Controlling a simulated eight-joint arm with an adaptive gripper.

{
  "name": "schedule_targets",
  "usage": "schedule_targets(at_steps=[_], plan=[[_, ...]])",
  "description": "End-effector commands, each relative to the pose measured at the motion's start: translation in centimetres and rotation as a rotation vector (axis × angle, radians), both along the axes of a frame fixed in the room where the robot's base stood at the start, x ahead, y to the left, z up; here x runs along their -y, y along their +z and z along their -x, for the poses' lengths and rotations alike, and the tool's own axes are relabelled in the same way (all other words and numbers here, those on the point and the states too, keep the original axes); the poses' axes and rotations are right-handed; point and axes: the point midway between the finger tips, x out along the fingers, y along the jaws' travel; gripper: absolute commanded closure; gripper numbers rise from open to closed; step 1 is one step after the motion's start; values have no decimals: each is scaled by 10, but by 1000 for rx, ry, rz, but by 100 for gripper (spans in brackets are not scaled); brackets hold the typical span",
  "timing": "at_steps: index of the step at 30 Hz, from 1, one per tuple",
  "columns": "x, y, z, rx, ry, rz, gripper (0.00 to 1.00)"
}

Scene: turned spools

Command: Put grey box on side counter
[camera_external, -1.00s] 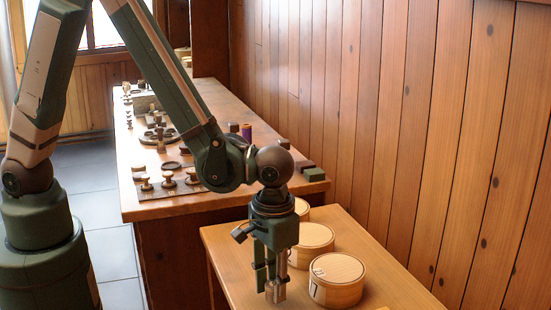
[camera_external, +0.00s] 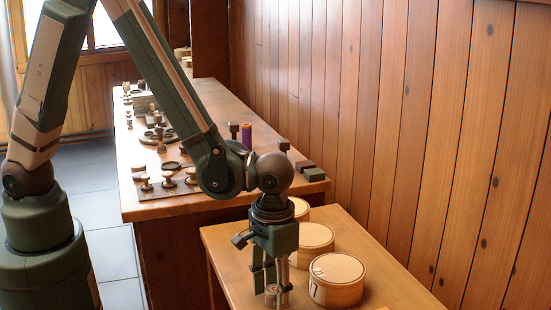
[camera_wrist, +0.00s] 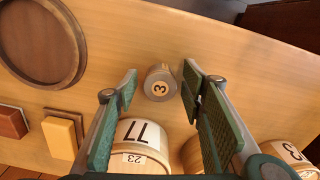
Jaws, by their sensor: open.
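A small grey-brown round piece marked 3 (camera_wrist: 160,82) stands on the light wooden table (camera_wrist: 245,70). It is the only greyish box-like thing I see near the gripper, though I cannot tell for sure that it is the grey box. My gripper (camera_wrist: 163,80) is open, with one finger on each side of it and a gap to both. In the external view my gripper (camera_external: 270,282) points down over the front table (camera_external: 228,240), and its fingers partly hide the piece. The long counter (camera_external: 215,100) stands behind the front table; I cannot tell which surface is the side counter.
The wrist view shows a round wooden tray (camera_wrist: 40,75), a yellow block (camera_wrist: 60,137) and a red-brown block (camera_wrist: 12,122). The long counter holds many small turned pieces.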

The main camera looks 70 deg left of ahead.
Motion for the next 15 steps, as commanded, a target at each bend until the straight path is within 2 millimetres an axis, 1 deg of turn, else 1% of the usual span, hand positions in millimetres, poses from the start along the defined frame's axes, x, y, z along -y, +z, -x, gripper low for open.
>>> schedule_targets(at_steps=[8, 11, 15], plan=[[0, 2, 0, 0, 0, 0, 60], [0, 6, 0, 0, 0, 0, 60], [0, 16, 0, 0, 0, 0, 60]])
